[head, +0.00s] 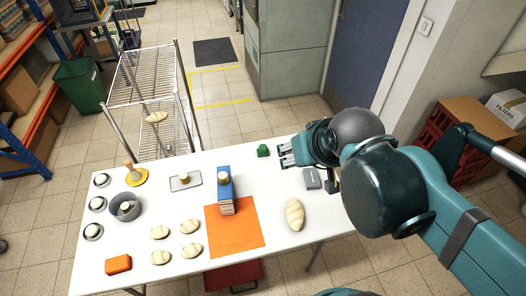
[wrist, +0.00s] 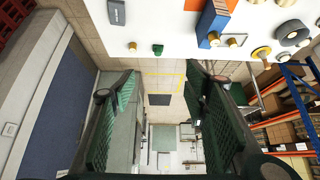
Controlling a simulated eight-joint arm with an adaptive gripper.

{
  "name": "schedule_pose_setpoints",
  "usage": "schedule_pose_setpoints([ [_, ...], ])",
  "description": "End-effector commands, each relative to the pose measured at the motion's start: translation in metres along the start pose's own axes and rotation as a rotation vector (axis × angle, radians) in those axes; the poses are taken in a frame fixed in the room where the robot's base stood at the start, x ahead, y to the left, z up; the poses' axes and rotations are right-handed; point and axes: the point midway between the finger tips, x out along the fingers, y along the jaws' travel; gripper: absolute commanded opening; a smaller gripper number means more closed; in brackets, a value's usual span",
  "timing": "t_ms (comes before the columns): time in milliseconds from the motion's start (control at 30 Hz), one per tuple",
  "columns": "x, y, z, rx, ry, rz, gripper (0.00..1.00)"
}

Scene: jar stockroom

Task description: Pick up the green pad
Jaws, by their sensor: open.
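The green pad (head: 263,151) is a small dark green block on the white table (head: 270,180), near its far edge. It also shows in the wrist view (wrist: 158,50), at the top, close to the table's edge. My gripper (head: 285,154) is to the right of the pad in the head view, apart from it. In the wrist view my gripper (wrist: 163,80) is open and empty, its two green-padded fingers wide apart. The pad lies above the gap between the fingertips in that picture.
A grey box (head: 312,179) lies right of the pad. A blue carton (head: 225,190) stands at the far side of an orange mat (head: 234,240). A loaf (head: 295,214), several rolls and a grey bowl (head: 126,207) are on the table.

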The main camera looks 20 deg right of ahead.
Motion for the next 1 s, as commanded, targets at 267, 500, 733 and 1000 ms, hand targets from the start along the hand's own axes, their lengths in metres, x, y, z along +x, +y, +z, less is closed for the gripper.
schedule_pose_setpoints([
  [267, 0.001, 0.000, -0.001, -0.004, -0.001, 0.000, 0.46],
  [500, 0.007, 0.000, -0.011, -0.050, -0.018, 0.000, 0.46],
  [733, 0.022, 0.001, -0.030, -0.149, -0.055, -0.003, 0.46],
  [1000, 0.046, 0.001, -0.056, -0.286, -0.105, -0.014, 0.46],
])
